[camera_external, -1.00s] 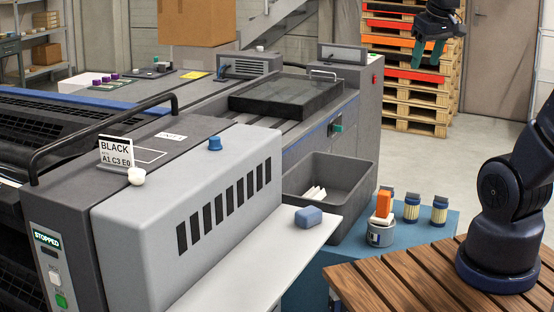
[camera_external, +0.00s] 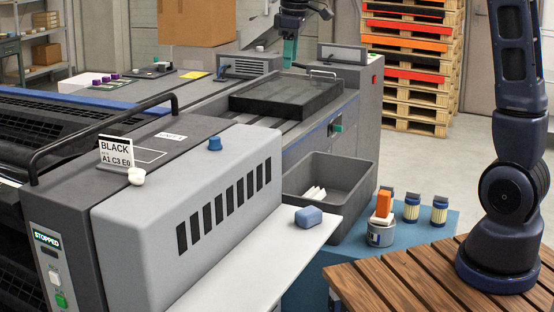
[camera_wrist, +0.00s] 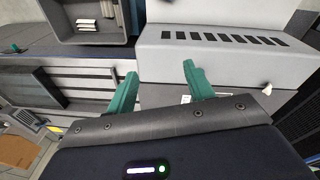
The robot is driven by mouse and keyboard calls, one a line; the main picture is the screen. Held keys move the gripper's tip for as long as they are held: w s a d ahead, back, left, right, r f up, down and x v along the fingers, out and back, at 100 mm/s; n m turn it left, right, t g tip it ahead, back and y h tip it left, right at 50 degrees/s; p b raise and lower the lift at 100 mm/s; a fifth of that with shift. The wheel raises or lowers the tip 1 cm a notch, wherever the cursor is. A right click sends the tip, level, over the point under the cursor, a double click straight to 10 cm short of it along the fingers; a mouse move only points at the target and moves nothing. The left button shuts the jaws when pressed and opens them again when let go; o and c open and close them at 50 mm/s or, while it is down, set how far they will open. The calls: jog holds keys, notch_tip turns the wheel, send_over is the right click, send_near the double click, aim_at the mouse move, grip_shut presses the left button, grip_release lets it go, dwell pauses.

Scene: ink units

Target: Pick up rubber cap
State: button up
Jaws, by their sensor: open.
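A small blue stepped cap (camera_external: 215,143), which looks like the rubber cap, stands upright on top of the grey machine housing (camera_external: 190,190), near its back edge. I cannot make it out in the wrist view, where a green finger covers part of the housing (camera_wrist: 225,45). My gripper (camera_external: 289,52) points down, high over the rear of the machine, well behind and to the right of the cap. In the wrist view my gripper (camera_wrist: 160,82) has its two green fingers spread apart, with nothing between them.
A black handrail (camera_external: 105,130), a sign reading BLACK (camera_external: 117,152) and a white knob (camera_external: 137,176) are left of the cap. A grey bin (camera_external: 345,190) with white blocks stands right of the housing. A blue block (camera_external: 308,217) lies on the light shelf (camera_external: 255,255).

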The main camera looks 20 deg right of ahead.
aim_at(215, 138)
jog(key=w+a+f+n, duration=0.1)
jog(key=a+f, duration=0.2)
jog(key=a, duration=0.3)
jog(key=a+f+n+g, duration=0.1)
jog(key=a+f+n, duration=0.15)
jog(key=a, duration=0.45)
jog(key=w+a+f+n, duration=0.1)
jog(key=a+f, duration=0.2)
jog(key=a, duration=0.3)
jog(key=f, duration=1.1)
jog(key=shift+w, duration=0.2)
jog(key=c, duration=1)
